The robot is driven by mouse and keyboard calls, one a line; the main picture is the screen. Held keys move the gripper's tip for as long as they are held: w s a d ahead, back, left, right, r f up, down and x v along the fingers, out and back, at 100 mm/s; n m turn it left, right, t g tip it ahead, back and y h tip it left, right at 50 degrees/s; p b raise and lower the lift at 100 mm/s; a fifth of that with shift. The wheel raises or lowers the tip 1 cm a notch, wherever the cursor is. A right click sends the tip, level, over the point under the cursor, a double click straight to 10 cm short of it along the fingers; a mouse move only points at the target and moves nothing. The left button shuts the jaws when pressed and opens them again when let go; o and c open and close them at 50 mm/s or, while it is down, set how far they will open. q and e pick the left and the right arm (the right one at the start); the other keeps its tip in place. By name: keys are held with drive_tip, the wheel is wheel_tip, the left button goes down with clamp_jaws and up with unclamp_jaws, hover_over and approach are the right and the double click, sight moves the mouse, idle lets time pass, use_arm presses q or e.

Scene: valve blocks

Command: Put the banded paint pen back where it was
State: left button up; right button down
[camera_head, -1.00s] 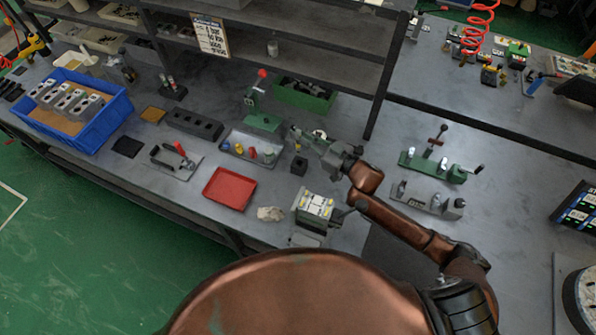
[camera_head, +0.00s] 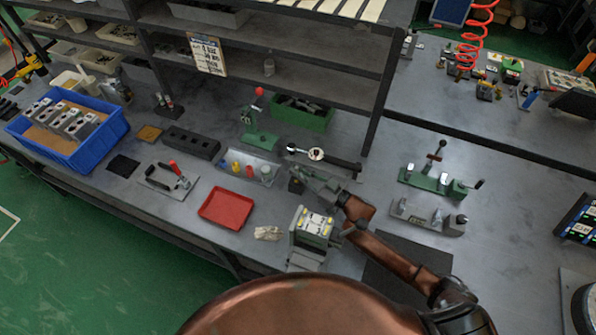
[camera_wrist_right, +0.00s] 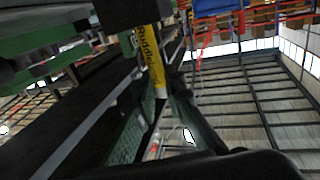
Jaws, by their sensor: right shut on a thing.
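The paint pen, with a yellow lettered label, shows in the right wrist view (camera_wrist_right: 150,60). My right gripper (camera_head: 306,176) is shut on it; in the wrist view the fingers (camera_wrist_right: 160,98) close around its lower part in the picture. The pen's other end meets a dark block (camera_wrist_right: 125,12), and I cannot tell whether it is inside it or only in front. In the head view the gripper is right beside a small black block (camera_head: 296,187), partly covering it; the pen cannot be made out there. My left gripper is not in view.
A grey tray (camera_head: 228,158) with coloured items lies left of the gripper, and a red tray (camera_head: 227,208) below it. A grey fixture with yellow marks (camera_head: 312,226) stands close below the gripper. A gauge tool (camera_head: 316,154) lies just behind.

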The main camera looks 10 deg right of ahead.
drive_tip(key=shift+f, duration=0.1)
drive_tip(key=c, duration=2)
unclamp_jaws()
drive_tip(key=v, duration=1.2)
